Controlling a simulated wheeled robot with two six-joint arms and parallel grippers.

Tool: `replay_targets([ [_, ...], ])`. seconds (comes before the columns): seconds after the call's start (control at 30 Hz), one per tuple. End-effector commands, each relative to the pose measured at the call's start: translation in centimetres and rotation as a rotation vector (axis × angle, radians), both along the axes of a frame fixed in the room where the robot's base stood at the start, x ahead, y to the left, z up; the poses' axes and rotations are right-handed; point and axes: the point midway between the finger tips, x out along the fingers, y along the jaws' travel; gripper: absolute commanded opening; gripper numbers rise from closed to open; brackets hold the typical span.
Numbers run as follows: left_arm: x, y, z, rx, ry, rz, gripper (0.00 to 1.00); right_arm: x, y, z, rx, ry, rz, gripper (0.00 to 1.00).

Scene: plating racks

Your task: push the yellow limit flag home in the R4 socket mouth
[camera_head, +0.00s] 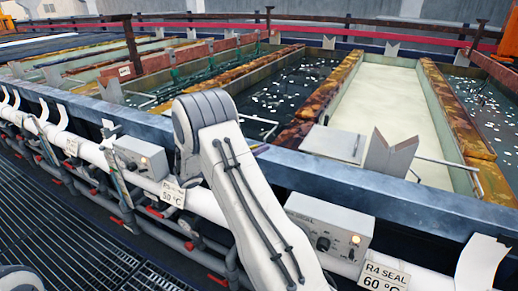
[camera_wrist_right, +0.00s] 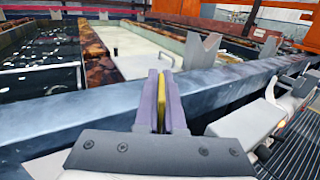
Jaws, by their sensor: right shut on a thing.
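The yellow limit flag (camera_wrist_right: 161,100) shows in the right wrist view as a thin upright yellow edge. My right gripper (camera_wrist_right: 160,82) is shut on it, one purple finger on each side, and the fingers hide most of it. The fingers overlap the blue tank-edge beam (camera_wrist_right: 80,125) in that view; I cannot tell the gap to it. In the head view my right arm hides the gripper and flag. The R4 SEAL 60 °C label (camera_head: 382,277) hangs below a grey control box (camera_head: 330,228) there. I cannot make out the R4 socket mouth. My left gripper is out of view.
Behind the beam lie a cream-coloured bath (camera_head: 382,95) and a dark bath (camera_head: 280,92) with rusty walls. A grey V-notched block (camera_head: 390,155) and a flat grey plate (camera_head: 333,142) stand at the beam. White pipes run along the front.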

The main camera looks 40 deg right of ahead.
Motion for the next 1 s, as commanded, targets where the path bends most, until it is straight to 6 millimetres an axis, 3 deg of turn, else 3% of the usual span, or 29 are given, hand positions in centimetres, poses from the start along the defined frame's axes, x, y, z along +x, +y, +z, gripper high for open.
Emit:
replay_targets([
  [0.27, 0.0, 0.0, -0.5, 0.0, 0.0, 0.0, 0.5, 0.0, 0.0, -0.7, -0.001, -0.001, 0.0, 0.0],
  [0.37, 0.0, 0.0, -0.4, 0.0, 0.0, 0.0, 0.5, 0.0, 0.0, -0.6, -0.001, -0.001, 0.0, 0.36],
  [0.4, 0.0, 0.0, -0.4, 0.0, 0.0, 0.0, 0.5, 0.0, 0.0, -0.6, -0.001, -0.001, 0.0, 0.41],
  [0.77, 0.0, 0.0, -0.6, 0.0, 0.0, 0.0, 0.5, 0.1, 0.5, -0.8, 0.0, -0.001, 0.002, 0.41],
  [1.0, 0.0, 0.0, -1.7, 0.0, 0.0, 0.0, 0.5, 0.7, 4.5, -1.0, 0.0, -0.003, 0.006, 0.41],
])
